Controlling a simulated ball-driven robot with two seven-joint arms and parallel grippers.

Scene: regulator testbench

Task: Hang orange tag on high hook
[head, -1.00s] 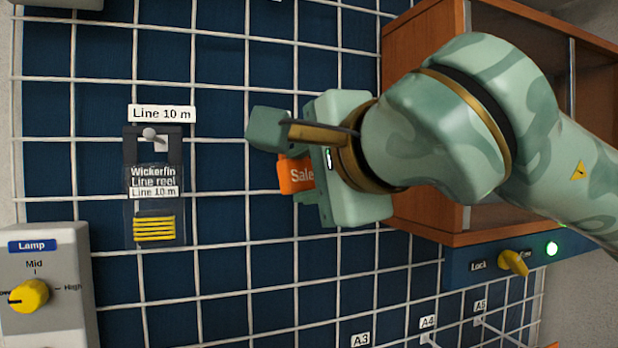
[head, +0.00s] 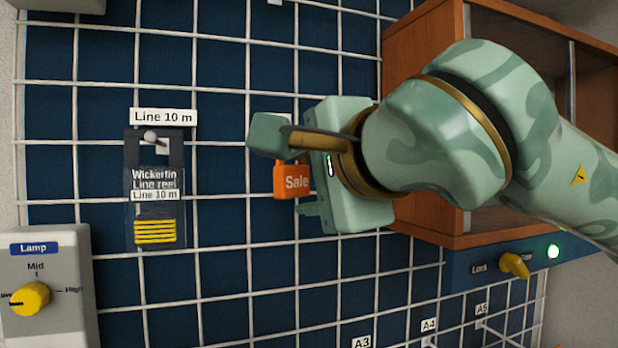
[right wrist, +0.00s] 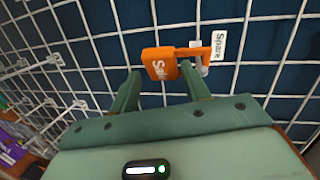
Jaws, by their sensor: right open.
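The orange tag (head: 296,181), marked "Sale", shows in the head view in front of the grid, partly covered by my right gripper. In the right wrist view the tag (right wrist: 158,63) has an orange loop at its right, at a light hook (right wrist: 202,70) beside a "Spare" label (right wrist: 217,47). The loop seems to be around that hook. My right gripper (head: 288,171) is open, with its fingers (right wrist: 160,82) apart just short of the tag's lower part. In the head view the gripper hides the hook. My left gripper is not in view.
A line reel pack (head: 154,205) hangs left under a "Line 10 m" label (head: 162,117). A lamp box (head: 70,308) stands lower left. A wooden cabinet (head: 425,50) is at the right, with a blue lock panel (head: 470,275) below. Labels A3 to A5 mark the lower grid.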

